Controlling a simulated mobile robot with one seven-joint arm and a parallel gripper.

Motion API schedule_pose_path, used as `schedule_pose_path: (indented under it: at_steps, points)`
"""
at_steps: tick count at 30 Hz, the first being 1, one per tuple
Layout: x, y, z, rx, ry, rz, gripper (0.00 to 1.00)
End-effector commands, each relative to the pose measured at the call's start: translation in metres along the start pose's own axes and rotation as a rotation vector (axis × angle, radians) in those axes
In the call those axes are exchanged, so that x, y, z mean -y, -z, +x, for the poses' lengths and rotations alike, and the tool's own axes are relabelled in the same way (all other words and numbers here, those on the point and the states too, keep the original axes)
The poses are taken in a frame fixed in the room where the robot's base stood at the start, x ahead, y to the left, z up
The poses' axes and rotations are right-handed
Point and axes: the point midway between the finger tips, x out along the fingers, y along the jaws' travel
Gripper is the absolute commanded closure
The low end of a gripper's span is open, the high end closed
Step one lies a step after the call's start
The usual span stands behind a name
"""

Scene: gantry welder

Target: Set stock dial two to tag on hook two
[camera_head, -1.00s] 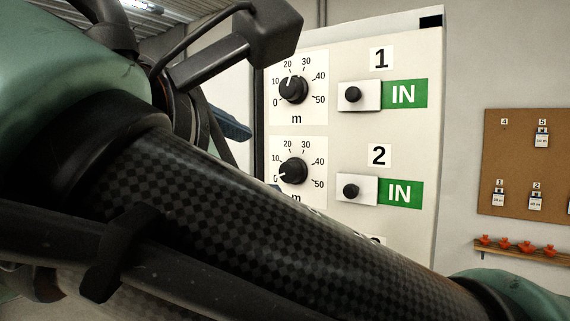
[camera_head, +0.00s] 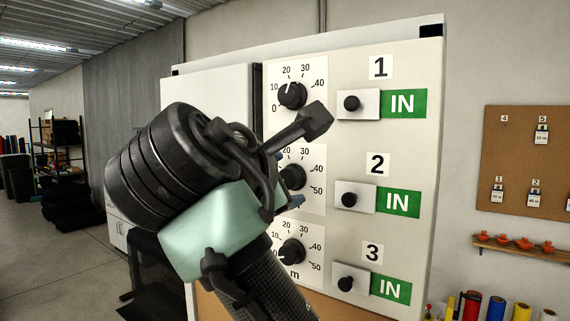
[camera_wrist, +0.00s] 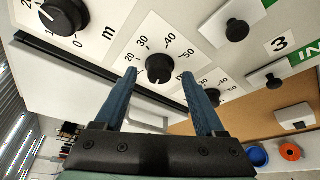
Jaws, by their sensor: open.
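Stock dial two (camera_head: 293,177) is a black knob on a white scale from 0 to 50 m, middle of the panel's dial column. My gripper's wrist partly covers it in the head view. In the wrist view dial two (camera_wrist: 160,68) appears between the tips of my open gripper (camera_wrist: 159,74), one blue finger on either side; I cannot tell whether they touch it. The gripper also shows in the head view (camera_head: 287,180). The tag on hook two (camera_head: 534,200) hangs on the corkboard at right; its number is too small to read surely.
Dial one (camera_head: 292,96) sits above, pointing just short of 20, and dial three (camera_head: 291,252) below. Slider knobs (camera_head: 349,200) with green IN plates stand right of the dials. A shelf with orange items (camera_head: 523,244) is at far right. Open floor lies left.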

Motion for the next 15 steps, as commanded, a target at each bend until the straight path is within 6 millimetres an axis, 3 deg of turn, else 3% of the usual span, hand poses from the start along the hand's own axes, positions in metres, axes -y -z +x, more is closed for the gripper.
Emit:
schedule_pose_path:
  at_steps: [12,15]
  points:
    - [0.0007,0.0005,0.0104,0.000,-0.001,0.000,0.28]
    - [0.0006,0.0005,0.0103,0.000,-0.001,0.000,0.44]
